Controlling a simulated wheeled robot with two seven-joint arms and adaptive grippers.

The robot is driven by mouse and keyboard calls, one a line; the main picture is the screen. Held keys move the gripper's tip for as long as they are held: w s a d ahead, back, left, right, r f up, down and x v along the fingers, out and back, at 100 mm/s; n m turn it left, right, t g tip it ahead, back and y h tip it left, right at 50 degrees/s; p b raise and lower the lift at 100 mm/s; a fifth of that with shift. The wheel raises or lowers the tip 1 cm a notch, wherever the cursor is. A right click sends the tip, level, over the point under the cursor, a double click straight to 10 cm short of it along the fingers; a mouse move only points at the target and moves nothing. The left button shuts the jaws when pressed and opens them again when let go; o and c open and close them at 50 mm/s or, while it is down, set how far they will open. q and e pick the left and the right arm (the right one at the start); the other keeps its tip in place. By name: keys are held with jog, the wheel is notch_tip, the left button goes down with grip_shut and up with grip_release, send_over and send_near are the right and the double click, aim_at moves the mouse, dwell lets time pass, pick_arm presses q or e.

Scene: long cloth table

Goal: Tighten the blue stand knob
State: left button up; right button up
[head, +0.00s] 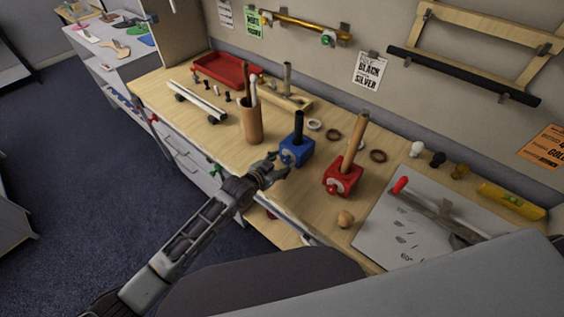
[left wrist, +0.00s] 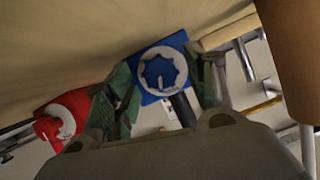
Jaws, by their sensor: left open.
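The blue stand (head: 297,153) is a block on the wooden table with a dark upright rod (head: 299,124) in it. My left gripper (head: 279,166) is open in front of the stand's knob side. In the left wrist view its green-padded fingers (left wrist: 163,88) lie to either side of the knob, with gaps visible; I cannot tell how deep they reach. My right gripper is not in view.
A red stand (head: 343,177) with a wooden rod is right of the blue one. A brown cup (head: 251,122) holding sticks stands close on the left. Rings (head: 378,156) lie behind. A round wooden knob (head: 345,219) and a grey board (head: 405,230) are at the right.

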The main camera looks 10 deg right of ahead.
pick_arm(q)
jog(key=shift+w+d+f, duration=0.2)
jog(key=shift+w+d, duration=0.1)
jog(key=shift+d, duration=0.05)
jog(key=shift+c, duration=0.4)
jog(key=c, duration=1)
